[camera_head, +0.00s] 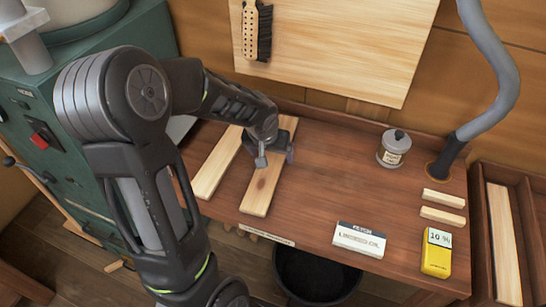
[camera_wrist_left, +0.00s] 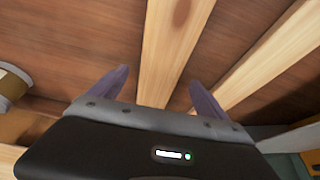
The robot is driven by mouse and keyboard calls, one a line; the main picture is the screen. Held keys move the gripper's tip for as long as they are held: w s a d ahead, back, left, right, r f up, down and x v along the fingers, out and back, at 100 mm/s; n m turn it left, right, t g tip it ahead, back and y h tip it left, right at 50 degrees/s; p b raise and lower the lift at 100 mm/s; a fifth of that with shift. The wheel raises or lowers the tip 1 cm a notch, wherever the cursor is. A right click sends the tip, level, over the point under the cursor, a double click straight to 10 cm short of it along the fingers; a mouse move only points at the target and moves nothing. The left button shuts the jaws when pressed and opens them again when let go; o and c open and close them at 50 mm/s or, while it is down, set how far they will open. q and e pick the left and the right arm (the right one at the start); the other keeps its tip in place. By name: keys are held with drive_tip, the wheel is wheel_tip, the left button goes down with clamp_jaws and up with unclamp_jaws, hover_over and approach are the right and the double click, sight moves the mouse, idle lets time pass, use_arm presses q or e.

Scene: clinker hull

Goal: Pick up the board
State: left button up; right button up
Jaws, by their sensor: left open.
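Two pale wooden boards lie side by side on the reddish-brown bench. The right board (camera_head: 262,191) is under my left gripper (camera_head: 275,159), and the left board (camera_head: 217,166) lies apart from it. In the left wrist view, my left gripper (camera_wrist_left: 159,80) is open, with one finger on each side of a board (camera_wrist_left: 174,45). The second board (camera_wrist_left: 268,62) runs beside it, outside the fingers. I cannot tell whether the fingers touch the board. The gripper hides part of the right board. My right gripper is out of view.
On the bench (camera_head: 325,195) stand a lidded tin (camera_head: 394,148), two short wood strips (camera_head: 443,206), a white labelled block (camera_head: 359,240) and a yellow meter (camera_head: 437,255). A grey hose (camera_head: 488,110) rises at the right. A black bucket (camera_head: 315,278) stands below the front edge. A green machine (camera_head: 75,110) is at left.

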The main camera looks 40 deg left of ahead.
sight(272, 160)
use_arm(q)
drive_tip(key=x, duration=0.2)
drive_tip(key=shift+w+f, duration=0.15)
drive_tip(key=shift+f, duration=0.15)
idle(0.3)
drive_tip(key=c, duration=1.7)
drive_tip(key=shift+r, duration=0.15)
wheel_tip(272, 160, up, 10)
drive_tip(key=shift+f+b, duration=0.1)
drive_tip(key=shift+b, duration=0.2)
